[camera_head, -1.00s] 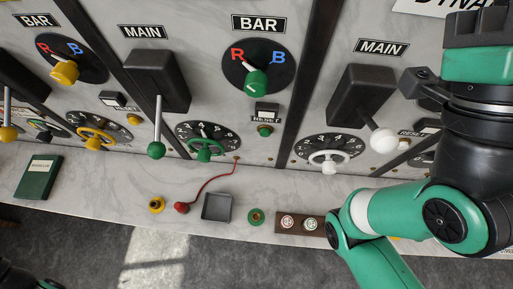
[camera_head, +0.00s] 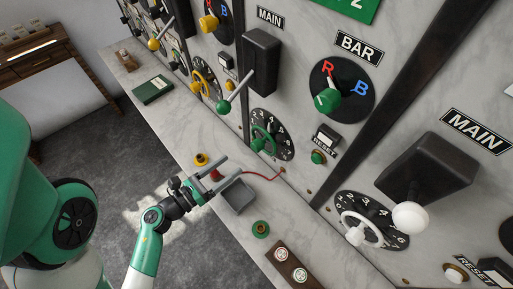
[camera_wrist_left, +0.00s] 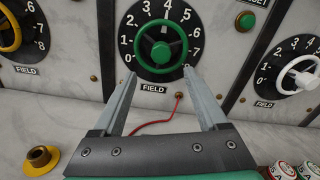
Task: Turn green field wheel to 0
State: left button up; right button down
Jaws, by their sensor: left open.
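The green field wheel (camera_head: 263,139) sits on a black numbered dial in the marble panel. It also shows in the left wrist view (camera_wrist_left: 160,45), upper middle, with a white mark at its top near 4. My left gripper (camera_head: 233,166) is open and empty, in front of and below the wheel, over the bench. In the left wrist view its fingers (camera_wrist_left: 160,74) point toward the dial's lower edge, apart from the wheel. My right gripper is not in view.
A red cable (camera_head: 262,177) runs from the panel to a red plug (camera_head: 215,175) close to the left gripper. The green-knobbed main lever (camera_head: 236,94) juts out above the wheel. The white field wheel (camera_head: 361,231) is to the right.

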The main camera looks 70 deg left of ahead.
aim_at(254, 148)
pick_arm(q)
jog(key=p+x, duration=0.2)
jog(key=x, duration=0.8)
jog(key=shift+w+r, duration=0.1)
jog(key=shift+w, duration=0.2)
grip_shut()
